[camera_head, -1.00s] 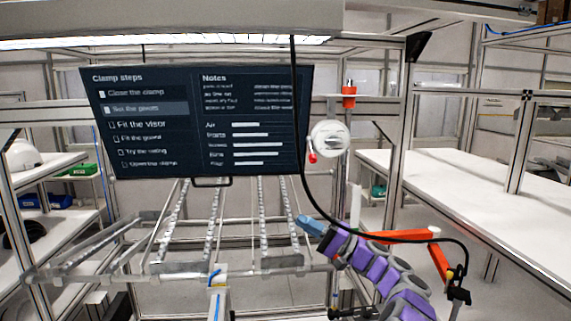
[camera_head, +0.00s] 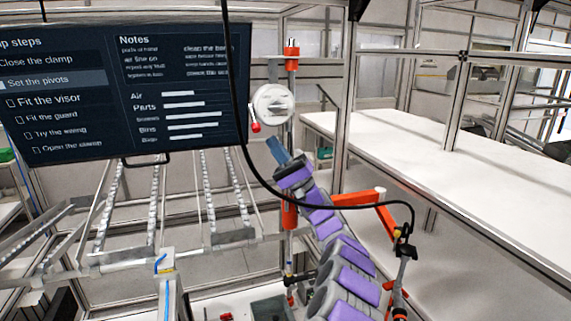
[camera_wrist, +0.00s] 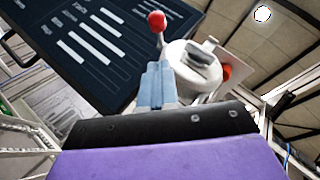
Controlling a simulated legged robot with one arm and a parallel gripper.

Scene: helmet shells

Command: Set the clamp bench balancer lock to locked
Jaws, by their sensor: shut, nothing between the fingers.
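The balancer is a round white drum (camera_head: 273,103) mounted beside the screen. A small lever with a red knob (camera_head: 256,127) sticks out at its lower left and looks like the lock. In the wrist view the white drum (camera_wrist: 186,62) and the red knob (camera_wrist: 156,21) stand just beyond my fingertips, with the knob on its thin stem. My gripper (camera_head: 274,148) has blue-grey fingers, shut and empty, a little below the drum. In the wrist view my gripper (camera_wrist: 155,78) points toward the lever's base; I cannot tell whether it touches. The lever's lock marking is not readable.
A dark screen (camera_head: 120,95) with clamp steps hangs left of the drum. A black cable (camera_head: 232,100) hangs close by and loops past my arm. An orange arm (camera_head: 358,198) stands to the right. A long white bench (camera_head: 440,165) lies further right, mostly clear.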

